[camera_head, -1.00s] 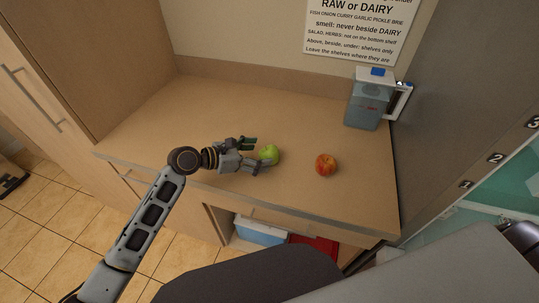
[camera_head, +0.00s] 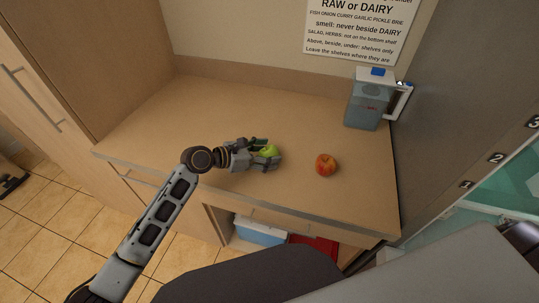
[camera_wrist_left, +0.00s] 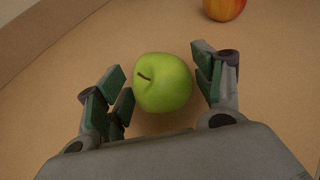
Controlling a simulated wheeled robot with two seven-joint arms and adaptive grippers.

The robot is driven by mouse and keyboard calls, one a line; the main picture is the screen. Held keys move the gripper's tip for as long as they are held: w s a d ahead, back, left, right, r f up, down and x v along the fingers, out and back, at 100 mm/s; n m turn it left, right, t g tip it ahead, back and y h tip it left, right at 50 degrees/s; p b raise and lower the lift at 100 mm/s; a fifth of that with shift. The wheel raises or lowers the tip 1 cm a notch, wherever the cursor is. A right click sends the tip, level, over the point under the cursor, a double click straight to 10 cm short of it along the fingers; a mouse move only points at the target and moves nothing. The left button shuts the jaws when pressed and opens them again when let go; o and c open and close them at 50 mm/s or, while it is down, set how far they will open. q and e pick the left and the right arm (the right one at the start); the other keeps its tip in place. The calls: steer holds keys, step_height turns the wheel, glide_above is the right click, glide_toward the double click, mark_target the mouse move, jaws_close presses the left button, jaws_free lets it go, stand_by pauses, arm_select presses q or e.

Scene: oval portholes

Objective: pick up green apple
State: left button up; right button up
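The green apple (camera_head: 268,151) sits on the wooden counter, left of the red apple. In the left wrist view the green apple (camera_wrist_left: 163,83) lies between the fingers of my left gripper (camera_wrist_left: 163,88), its stem toward the left. Gaps show on both sides, a narrow one to the left pads and a wider one toward the right pads. The gripper is open around it. In the head view my left gripper (camera_head: 270,153) reaches in from the left and its fingers partly hide the apple. My right gripper is not in view.
A red apple (camera_head: 326,165) sits to the right on the counter (camera_head: 180,115). A blue-white box (camera_head: 260,231) and a red item (camera_head: 314,247) are below the counter. The counter's left part is clear.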

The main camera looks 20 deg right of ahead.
arm_select(q)
steer(key=c, duration=0.6)
steer(key=shift+c, duration=0.3)
